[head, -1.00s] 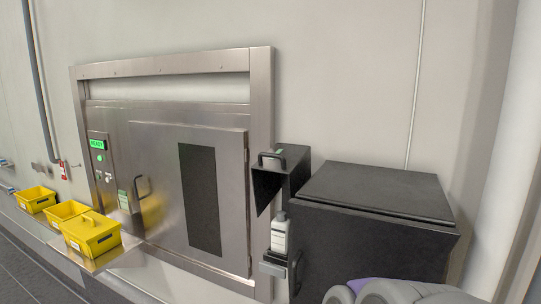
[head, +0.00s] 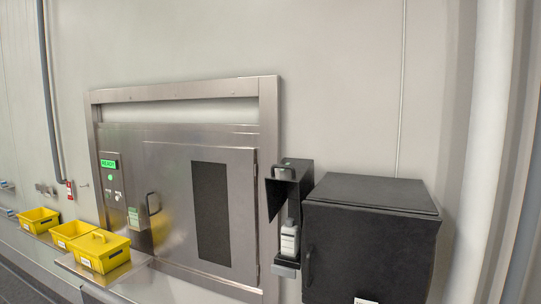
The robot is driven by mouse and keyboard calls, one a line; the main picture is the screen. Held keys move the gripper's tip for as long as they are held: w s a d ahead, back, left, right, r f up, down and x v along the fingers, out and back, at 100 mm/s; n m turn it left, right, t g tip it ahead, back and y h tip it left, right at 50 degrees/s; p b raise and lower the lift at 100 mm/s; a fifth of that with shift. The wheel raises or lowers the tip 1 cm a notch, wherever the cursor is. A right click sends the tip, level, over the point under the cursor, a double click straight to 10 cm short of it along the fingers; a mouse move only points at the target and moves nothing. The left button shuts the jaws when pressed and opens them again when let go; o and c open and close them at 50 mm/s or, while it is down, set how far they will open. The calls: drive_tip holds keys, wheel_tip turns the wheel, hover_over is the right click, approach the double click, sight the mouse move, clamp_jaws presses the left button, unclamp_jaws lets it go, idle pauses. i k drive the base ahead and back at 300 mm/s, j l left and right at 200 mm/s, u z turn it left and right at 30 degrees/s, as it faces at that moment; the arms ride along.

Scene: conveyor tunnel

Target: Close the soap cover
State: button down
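The soap cover (head: 289,173) is a black hood with a handle on top, on the wall right of the steel door. It is tilted up, apart from the holder below. A white soap bottle (head: 289,238) with a label stands upright under it on a small holder (head: 286,262). My gripper is not in view.
A black cabinet (head: 368,245) with a flat lid stands close to the right of the soap holder. A steel hatch door (head: 240,235) with a dark window is to the left, with a green READY panel (head: 108,163). Yellow bins (head: 101,250) sit on a ledge at left.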

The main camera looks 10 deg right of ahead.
sight(292, 178)
drive_tip(key=i+j+z, duration=0.2)
drive_tip(key=i+j, duration=0.15)
drive_tip(key=j, duration=0.3)
drive_tip(key=i+j+z, duration=0.1)
drive_tip(key=j, duration=0.25)
drive_tip(key=i, duration=0.1)
